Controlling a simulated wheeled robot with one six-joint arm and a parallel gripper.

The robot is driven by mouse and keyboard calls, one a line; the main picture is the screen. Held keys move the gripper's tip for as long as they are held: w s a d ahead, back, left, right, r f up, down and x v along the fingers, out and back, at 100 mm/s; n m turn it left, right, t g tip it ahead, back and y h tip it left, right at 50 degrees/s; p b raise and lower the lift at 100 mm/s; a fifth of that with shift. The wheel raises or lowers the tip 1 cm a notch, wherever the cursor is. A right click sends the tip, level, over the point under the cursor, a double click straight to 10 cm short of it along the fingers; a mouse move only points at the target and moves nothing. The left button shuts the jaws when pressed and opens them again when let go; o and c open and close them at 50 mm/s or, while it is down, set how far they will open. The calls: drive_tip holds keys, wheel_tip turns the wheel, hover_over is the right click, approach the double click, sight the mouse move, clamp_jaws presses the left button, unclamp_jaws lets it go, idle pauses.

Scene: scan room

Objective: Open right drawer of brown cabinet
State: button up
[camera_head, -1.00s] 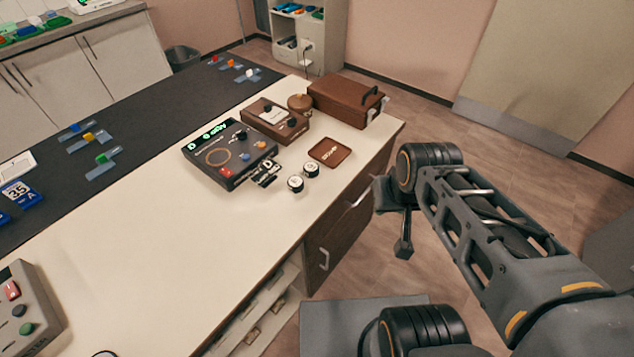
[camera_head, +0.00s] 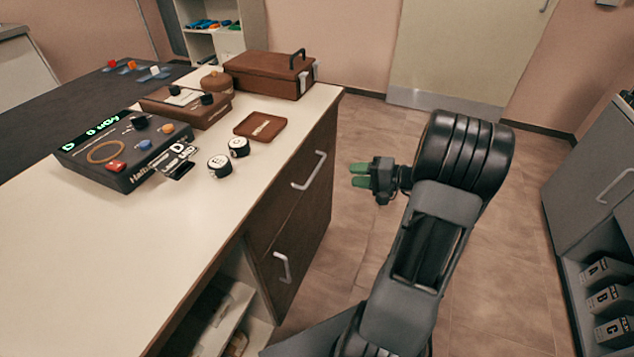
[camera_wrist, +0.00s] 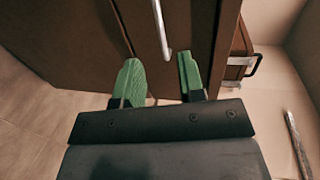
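The brown cabinet (camera_head: 318,205) is built under the right end of the pale counter, its front facing right. Two silver bar handles show on it: the right, farther handle (camera_head: 309,171) and a nearer, lower handle (camera_head: 283,268). No drawer visibly stands out. My gripper (camera_head: 356,175) has green fingers pointing left at the front, with a gap from the farther handle. In the wrist view my gripper (camera_wrist: 160,66) is open and empty, its fingers apart. A silver handle (camera_wrist: 160,30) lies ahead, in line with the gap between the fingers.
The counter (camera_head: 215,205) carries a dark control box (camera_head: 110,150), a brown case (camera_head: 265,75), a brown tray (camera_head: 260,125) and two round knobs. A grey cabinet (camera_head: 590,200) with labelled boxes stands at the right.

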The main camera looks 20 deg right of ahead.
sight(316, 168)
drive_tip(key=x, duration=0.4)
drive_tip(key=b+x, duration=0.1)
drive_tip(key=x, duration=0.3)
drive_tip(key=b+x, duration=0.1)
drive_tip(key=x, duration=0.4)
drive_tip(key=shift+w+d+f, duration=0.1)
drive_tip(key=shift+w+d, duration=0.25)
drive_tip(key=shift+w, duration=0.05)
clamp_jaws()
